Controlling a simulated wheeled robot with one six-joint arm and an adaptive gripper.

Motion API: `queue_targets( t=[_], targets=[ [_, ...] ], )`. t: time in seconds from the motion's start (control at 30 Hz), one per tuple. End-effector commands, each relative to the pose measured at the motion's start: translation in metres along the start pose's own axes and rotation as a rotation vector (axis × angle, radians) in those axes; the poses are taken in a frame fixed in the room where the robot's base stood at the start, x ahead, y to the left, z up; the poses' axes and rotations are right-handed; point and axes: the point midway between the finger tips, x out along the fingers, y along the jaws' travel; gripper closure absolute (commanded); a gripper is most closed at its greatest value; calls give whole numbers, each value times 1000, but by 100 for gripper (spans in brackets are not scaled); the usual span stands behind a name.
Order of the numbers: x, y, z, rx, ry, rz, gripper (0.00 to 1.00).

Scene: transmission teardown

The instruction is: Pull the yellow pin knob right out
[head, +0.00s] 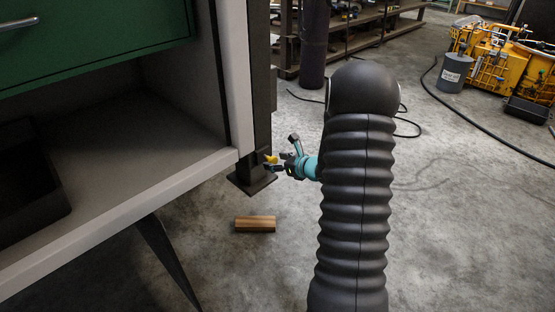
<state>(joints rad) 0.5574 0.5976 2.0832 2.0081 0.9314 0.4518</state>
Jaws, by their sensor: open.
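The yellow pin knob (271,158) is a small bright spot low on the dark steel post (262,110), just above the post's square foot plate (252,180). My gripper (274,162) comes in from the right, with a teal wrist and dark fingers. Its fingers are open and their tips are at or very close to the knob. I cannot tell from this view whether they touch it or sit around it. My black ribbed arm fills the middle right of the view. The pin's shaft is not visible.
A wooden block (255,223) lies on the concrete floor below the post. A bench with a pale edge (130,220) and a green drawer (90,35) stands at the left. A dark cylinder (314,45) stands behind. Yellow machinery (490,55) and a grey drum (453,73) are far right.

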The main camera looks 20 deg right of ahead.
Motion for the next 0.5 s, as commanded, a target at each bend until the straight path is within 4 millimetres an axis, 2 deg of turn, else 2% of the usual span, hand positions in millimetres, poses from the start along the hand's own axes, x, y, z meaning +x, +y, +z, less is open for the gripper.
queue_targets(
  t=[0.2, 0.5],
  targets=[
    [20, 0, 0, -1, -1, 1, 33],
    [23, 0, 0, -1, 0, -1, 33]
  ],
)
